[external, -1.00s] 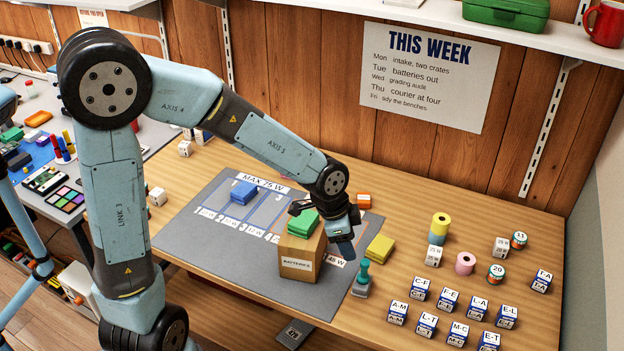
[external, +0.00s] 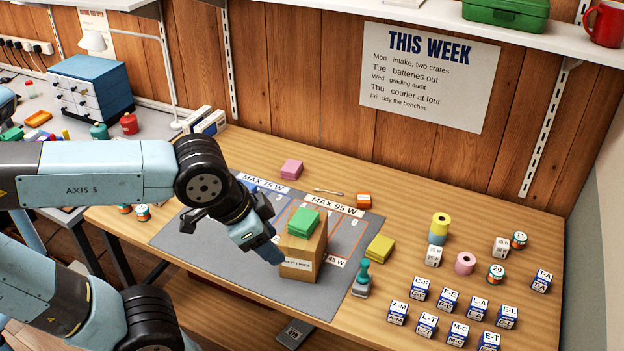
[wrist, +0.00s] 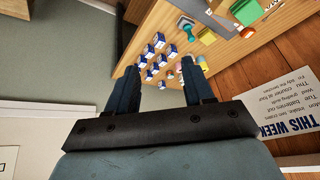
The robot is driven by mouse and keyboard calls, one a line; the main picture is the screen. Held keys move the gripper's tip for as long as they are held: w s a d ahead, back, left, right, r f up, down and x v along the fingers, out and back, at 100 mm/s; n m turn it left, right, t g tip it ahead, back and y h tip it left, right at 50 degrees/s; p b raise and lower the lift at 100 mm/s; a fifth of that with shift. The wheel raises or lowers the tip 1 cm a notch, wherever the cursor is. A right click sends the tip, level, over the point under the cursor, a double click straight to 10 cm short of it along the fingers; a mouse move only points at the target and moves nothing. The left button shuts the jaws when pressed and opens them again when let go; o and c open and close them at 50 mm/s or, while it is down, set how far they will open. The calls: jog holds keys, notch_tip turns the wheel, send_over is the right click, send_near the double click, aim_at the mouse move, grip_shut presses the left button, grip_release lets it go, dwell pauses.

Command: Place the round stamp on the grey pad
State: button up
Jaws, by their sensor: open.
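A stamp with a teal handle and a grey base (external: 362,280) stands upright on the wooden table, beside the right edge of the large grey pad (external: 200,250). I cannot tell whether its base is round. It also shows in the wrist view (wrist: 186,24), beyond my fingers near the pad's edge (wrist: 213,17). My gripper (external: 235,240) is open and empty, above the left part of the pad and left of the cardboard box. In the wrist view my two fingers (wrist: 159,78) stand apart with nothing between them.
A cardboard box (external: 300,268) with green blocks (external: 303,223) on top stands on the pad. A yellow block (external: 380,248) lies near the stamp. Several lettered cubes (external: 426,325) and a pink roll (external: 465,263) occupy the right side. The pad's front left is bare.

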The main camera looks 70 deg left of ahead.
jog(key=shift+s+r+h, duration=0.15)
jog(key=shift+s+r, duration=0.05)
jog(key=shift+s, duration=0.55)
jog(key=shift+s+r+h, duration=0.15)
jog(key=shift+s+r, duration=0.05)
jog(key=shift+s, duration=0.5)
